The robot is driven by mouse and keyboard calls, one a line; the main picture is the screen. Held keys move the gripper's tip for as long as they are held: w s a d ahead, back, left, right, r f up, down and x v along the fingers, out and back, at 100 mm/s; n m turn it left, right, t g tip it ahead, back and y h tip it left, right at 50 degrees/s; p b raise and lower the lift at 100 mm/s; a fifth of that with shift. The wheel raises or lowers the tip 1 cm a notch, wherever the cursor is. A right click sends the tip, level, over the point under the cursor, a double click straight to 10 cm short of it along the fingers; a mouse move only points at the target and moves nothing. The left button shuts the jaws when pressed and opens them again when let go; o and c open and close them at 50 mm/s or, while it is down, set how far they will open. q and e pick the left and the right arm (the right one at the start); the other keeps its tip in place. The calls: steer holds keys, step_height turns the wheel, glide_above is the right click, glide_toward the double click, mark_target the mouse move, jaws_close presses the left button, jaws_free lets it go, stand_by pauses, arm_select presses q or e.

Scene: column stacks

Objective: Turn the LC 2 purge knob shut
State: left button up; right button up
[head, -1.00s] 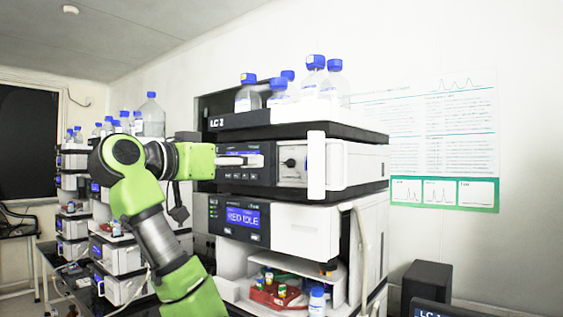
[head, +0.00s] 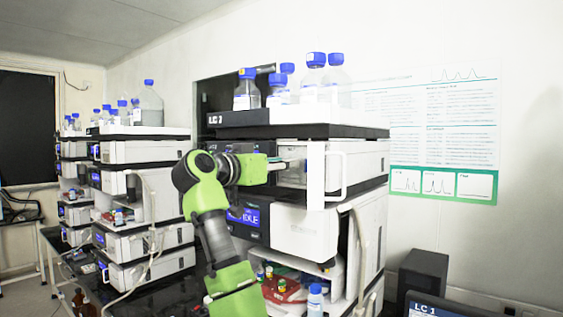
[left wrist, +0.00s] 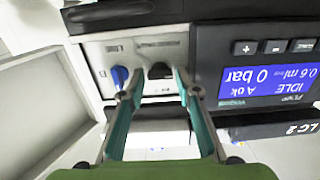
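The LC 2 stack (head: 270,131) is at the centre of the head view. Its pump module (head: 365,165) has a recessed front panel. In the left wrist view, upside down, that panel (left wrist: 145,48) bears a dark knob (left wrist: 158,71) and a blue knob (left wrist: 118,76); I cannot tell which is the purge knob or how far it is turned. My left gripper (left wrist: 153,90) is open, its teal fingers either side of the dark knob, the left fingertip close by the blue one. In the head view the left gripper (head: 286,166) hides the knobs. My right gripper is not in view.
A white open door or flap (head: 335,172) stands just right of the gripper; it also shows in the left wrist view (left wrist: 40,105). Blue-capped bottles (head: 315,80) stand on top. Below are a display module (head: 305,230) and a red vial rack (head: 285,291). Another stack (head: 150,151) is left.

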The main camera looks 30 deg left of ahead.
arm_select(q)
steer(key=c, duration=0.8)
steer(key=shift+c, duration=0.2)
